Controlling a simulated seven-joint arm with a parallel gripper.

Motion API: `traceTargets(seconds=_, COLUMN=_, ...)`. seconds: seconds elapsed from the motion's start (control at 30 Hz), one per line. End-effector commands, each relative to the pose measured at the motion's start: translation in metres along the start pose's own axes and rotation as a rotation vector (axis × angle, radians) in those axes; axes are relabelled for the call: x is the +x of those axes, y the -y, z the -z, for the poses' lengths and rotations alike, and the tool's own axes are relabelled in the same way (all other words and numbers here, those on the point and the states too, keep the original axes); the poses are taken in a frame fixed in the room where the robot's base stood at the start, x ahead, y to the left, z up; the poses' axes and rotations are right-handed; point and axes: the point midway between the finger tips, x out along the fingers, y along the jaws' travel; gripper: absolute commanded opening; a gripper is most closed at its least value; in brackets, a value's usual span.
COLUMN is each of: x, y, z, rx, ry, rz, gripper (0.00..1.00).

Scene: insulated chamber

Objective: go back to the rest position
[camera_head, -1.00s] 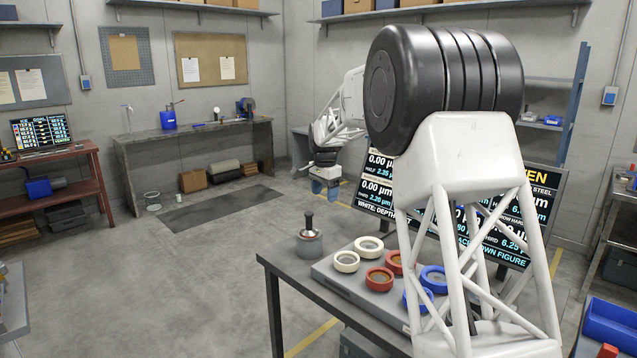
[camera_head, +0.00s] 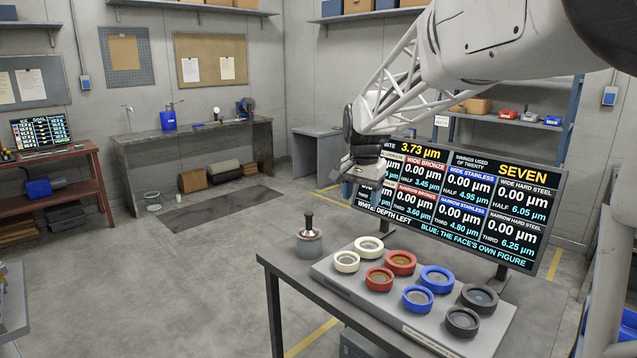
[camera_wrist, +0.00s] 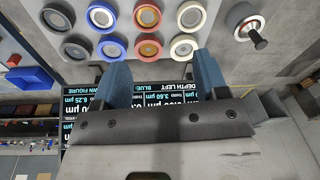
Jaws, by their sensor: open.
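My gripper (camera_wrist: 162,68) shows in the wrist view as two blue fingers set wide apart, with nothing between them. It is open and clear of the rings. In the head view, my white lattice arm reaches in from the upper right, and its dark end is in front of the left part of the display board (camera_head: 465,205). The fingers are hard to make out there. Below and in front is a grey tray (camera_head: 345,283) with pairs of rings: white (camera_head: 346,262), red (camera_head: 379,279), blue (camera_head: 417,298) and dark grey (camera_head: 463,321).
A round grey piece with a dark upright handle (camera_head: 309,240) stands on the table (camera_head: 305,293), left of the tray; it also shows in the wrist view (camera_wrist: 246,22). A workbench (camera_head: 190,131) stands at the back wall.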

Motion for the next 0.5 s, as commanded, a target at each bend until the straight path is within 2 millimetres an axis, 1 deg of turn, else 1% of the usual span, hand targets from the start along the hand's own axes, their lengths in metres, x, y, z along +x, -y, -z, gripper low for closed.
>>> traceTargets(seconds=0.03, x=-0.004, y=-0.011, z=-0.009, rx=-0.012, ry=-0.004, rz=0.002, gripper=0.67)
traceTargets(seconds=0.2, x=-0.013, y=-0.042, z=-0.037, rx=-0.062, ry=-0.015, rz=0.008, gripper=0.67)
traceTargets(seconds=0.5, x=-0.021, y=-0.096, z=-0.089, rx=-0.153, ry=-0.035, rz=0.016, gripper=0.67)
